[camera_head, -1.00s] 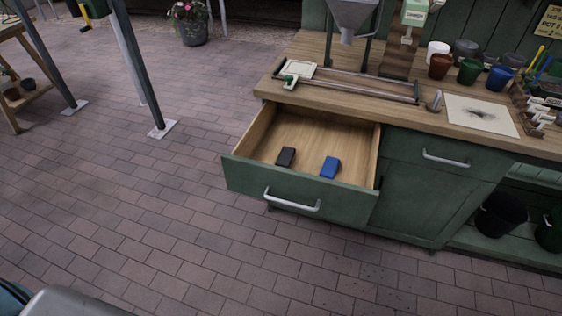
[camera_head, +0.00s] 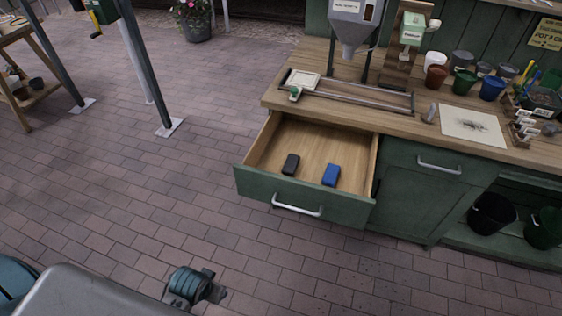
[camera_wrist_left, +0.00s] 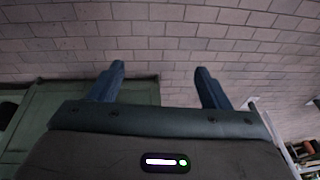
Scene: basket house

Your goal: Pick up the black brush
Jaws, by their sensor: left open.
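The black brush (camera_head: 291,164) is a small dark block lying in the left part of the open drawer (camera_head: 305,143). A similar blue block (camera_head: 331,174) lies to its right, apart from it. My left gripper shows in the left wrist view (camera_wrist_left: 163,84), with its two blue fingers spread apart and nothing between them. Brick paving lies behind the fingers there, and the brush is not in that view. In the head view, only a teal and grey part of my arm shows at the bottom, well short of the drawer. My right gripper is not in view.
The drawer front has a metal handle (camera_head: 297,206). The wooden worktop (camera_head: 393,118) above the drawer carries a metal rail frame (camera_head: 350,94), a hopper (camera_head: 352,22) and several pots. A metal stand (camera_head: 134,60) is at the left. The paving before the drawer is clear.

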